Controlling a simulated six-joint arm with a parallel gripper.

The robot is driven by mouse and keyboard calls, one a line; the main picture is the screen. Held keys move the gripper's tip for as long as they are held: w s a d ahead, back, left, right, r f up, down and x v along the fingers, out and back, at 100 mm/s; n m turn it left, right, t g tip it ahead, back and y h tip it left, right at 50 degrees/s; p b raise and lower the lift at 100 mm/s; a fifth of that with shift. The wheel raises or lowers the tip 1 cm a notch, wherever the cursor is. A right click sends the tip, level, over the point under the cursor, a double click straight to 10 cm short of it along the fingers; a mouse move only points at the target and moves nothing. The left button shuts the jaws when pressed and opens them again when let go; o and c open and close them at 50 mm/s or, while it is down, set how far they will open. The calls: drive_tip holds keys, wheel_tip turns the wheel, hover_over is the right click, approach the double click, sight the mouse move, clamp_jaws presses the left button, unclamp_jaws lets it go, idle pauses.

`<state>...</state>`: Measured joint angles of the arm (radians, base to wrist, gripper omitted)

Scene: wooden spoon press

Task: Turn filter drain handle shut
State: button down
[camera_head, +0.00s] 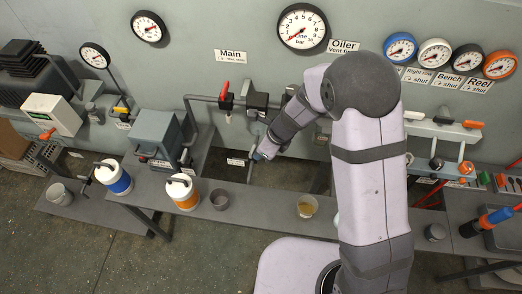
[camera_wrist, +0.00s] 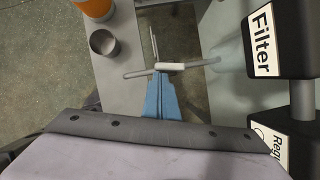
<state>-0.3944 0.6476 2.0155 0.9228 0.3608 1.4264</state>
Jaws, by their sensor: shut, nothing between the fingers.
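In the wrist view, a dark block with a white "Filter" label (camera_wrist: 263,41) is at the upper right, with a pale translucent bowl (camera_wrist: 229,48) on its left side. A thin grey rod (camera_wrist: 203,63) runs left from the bowl to a short pale bar (camera_wrist: 170,66), probably the drain handle. My gripper (camera_wrist: 160,74) has blue fingers, shut and empty, with the tips at or just under this bar. I cannot tell whether they touch it. In the head view my gripper (camera_head: 259,156) is low in front of the wall, and my arm hides much of the filter area.
A grey cup (camera_wrist: 104,43) and an orange-banded container (camera_wrist: 97,8) stand on the bench left of my gripper. In the head view, the grey bench (camera_head: 258,200) also holds a cup of brownish contents (camera_head: 307,206). A red-handled valve (camera_head: 225,90) is on the pipe above.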

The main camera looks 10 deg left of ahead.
drive_tip(key=shift+s+a+m+t+h+p, duration=0.25)
drive_tip(key=shift+a+m+t, duration=0.1)
drive_tip(key=shift+m, duration=0.85)
drive_tip(key=shift+s+a+m+t+h+p, duration=0.15)
drive_tip(key=shift+a+m+t+h+p, duration=0.2)
drive_tip(key=shift+m, duration=0.85)
drive_tip(key=shift+s+a+m+t+h+p, duration=0.2)
drive_tip(key=shift+a+m+t, duration=0.15)
drive_tip(key=shift+m, duration=0.85)
drive_tip(key=shift+a+r+m+h+p, duration=0.1)
drive_tip(key=shift+a+m+h+p, duration=0.2)
drive_tip(key=shift+m, duration=0.5)
drive_tip(key=shift+a+m+t+h+p, duration=0.2)
drive_tip(key=shift+m+p, duration=0.2)
drive_tip(key=shift+m, duration=0.2)
drive_tip(key=shift+a+m+t+h+p, duration=0.1)
drive_tip(key=shift+m+t+h+p, duration=0.1)
drive_tip(key=shift+m+p, duration=0.3)
drive_tip(key=shift+a+m, duration=0.25)
drive_tip(key=shift+m, duration=0.15)
drive_tip(key=shift+w+a+p, duration=0.15)
drive_tip(key=shift+p, duration=0.15)
drive_tip(key=shift+w, duration=0.1)
